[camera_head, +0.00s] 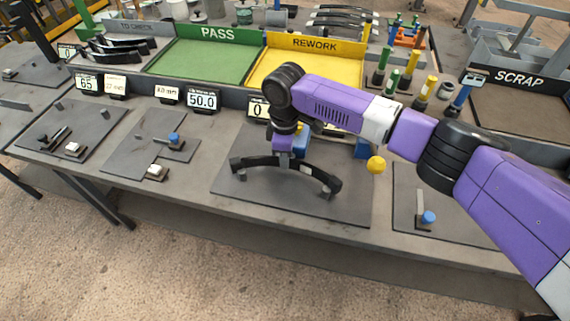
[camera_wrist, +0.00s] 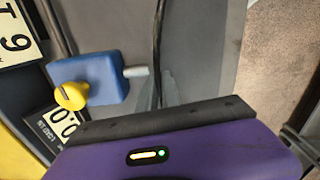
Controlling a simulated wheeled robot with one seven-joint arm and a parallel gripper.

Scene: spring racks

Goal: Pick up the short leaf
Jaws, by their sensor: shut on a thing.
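The short leaf (camera_head: 265,162) is a black curved strip with its ends bent downward, over the grey plate (camera_head: 240,195) in the middle of the bench. My gripper (camera_head: 284,154) points down and is shut on the leaf near its middle.
A blue block with a yellow knob (camera_wrist: 72,96) stands close beside the leaf. Displays stand behind. The green PASS tray (camera_head: 205,62) and yellow REWORK tray (camera_head: 340,75) look empty. Several black leaves (camera_head: 120,47) lie at back left; the SCRAP area (camera_head: 520,115) is at right.

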